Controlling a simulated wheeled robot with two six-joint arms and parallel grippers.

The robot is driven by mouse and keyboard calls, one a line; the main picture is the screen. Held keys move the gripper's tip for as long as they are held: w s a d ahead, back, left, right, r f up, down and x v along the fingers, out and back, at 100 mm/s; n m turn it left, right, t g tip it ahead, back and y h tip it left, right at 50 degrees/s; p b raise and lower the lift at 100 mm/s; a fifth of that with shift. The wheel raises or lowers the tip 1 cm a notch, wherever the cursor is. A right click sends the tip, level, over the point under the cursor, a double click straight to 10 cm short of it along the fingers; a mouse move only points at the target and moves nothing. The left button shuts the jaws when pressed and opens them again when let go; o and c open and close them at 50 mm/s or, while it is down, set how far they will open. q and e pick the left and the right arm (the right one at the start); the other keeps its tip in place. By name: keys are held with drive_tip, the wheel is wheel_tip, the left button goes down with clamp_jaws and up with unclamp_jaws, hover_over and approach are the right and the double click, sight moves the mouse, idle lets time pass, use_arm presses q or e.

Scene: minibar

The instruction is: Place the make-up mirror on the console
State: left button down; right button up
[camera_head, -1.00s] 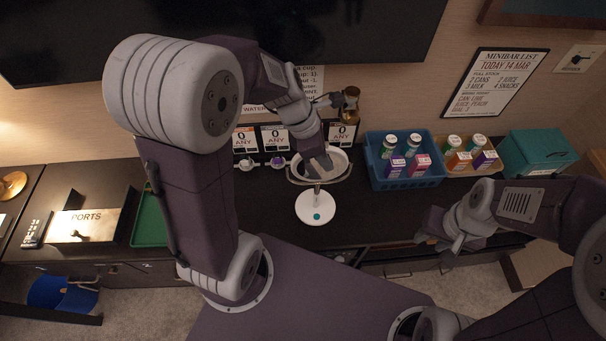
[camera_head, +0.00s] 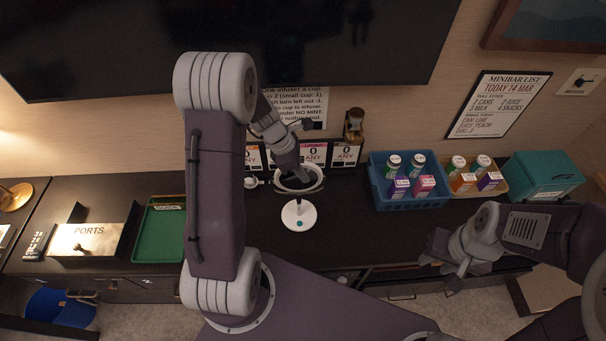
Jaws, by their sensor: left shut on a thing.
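A blue basket (camera_head: 408,204) and a tan tray (camera_head: 462,193) hold small bottles and boxes, with a teal box (camera_head: 545,178) at their right. A green tray (camera_head: 158,236) and the PORTS box (camera_head: 90,240) lie left. Label cards and a brown bottle (camera_head: 354,126) stand behind the mirror.

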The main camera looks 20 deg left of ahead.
use_arm(q)
drive_tip(key=shift+w+f, duration=0.15)
drive_tip(key=shift+f, duration=0.65)
drive_tip(key=c, duration=1.8)
unclamp_jaws()
drive_tip(key=shift+f, duration=0.15)
drive_tip(key=o, duration=0.4)
drive_tip(key=shift+r, duration=0.25)
drive_tip(key=v, duration=1.2)
drive_tip(key=shift+p, duration=0.4)
